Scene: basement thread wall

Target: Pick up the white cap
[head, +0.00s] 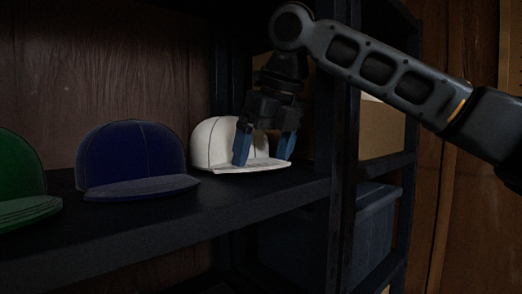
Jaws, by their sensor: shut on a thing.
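The white cap (210,141) rests on the dark shelf, its brim toward the front. My gripper (264,153) points down at the cap's right front, its blue fingers on either side of part of the brim. It is shut on the white cap. The fingers and gripper body hide the cap's right side. The brim appears to lie at shelf height; I cannot tell whether it touches the shelf.
A blue cap (132,158) and a green cap (20,178) stand to the left on the same shelf (190,222). A dark upright post (342,170) is close on the right. Beyond it are a cardboard box (381,130) and a blue bin (371,230).

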